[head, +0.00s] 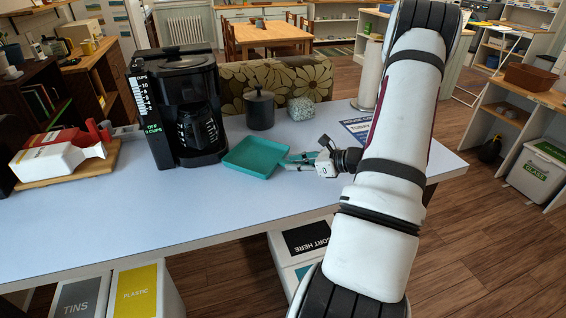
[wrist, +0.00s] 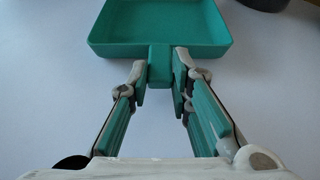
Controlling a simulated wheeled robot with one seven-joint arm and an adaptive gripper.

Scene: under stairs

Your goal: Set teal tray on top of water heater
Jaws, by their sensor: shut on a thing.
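The teal tray (head: 256,157) is a shallow square dish with a short handle. It rests on, or just above, the pale counter; I cannot tell which. It fills the top of the wrist view (wrist: 160,18). My gripper (head: 291,161) reaches in from the right, its fingers closed on both sides of the tray's handle, as the wrist view (wrist: 160,67) shows. A black machine with a glass carafe and a lit cups display (head: 184,80) stands left of the tray. It looks like a coffee maker and is the nearest match to a water heater. Its top looks clear.
A black lidded canister (head: 260,112) and a speckled grey lump (head: 301,109) stand behind the tray. A paper-towel roll (head: 370,75) is behind my arm. A wooden board (head: 66,164) with red and white items lies at left. The counter's front is clear.

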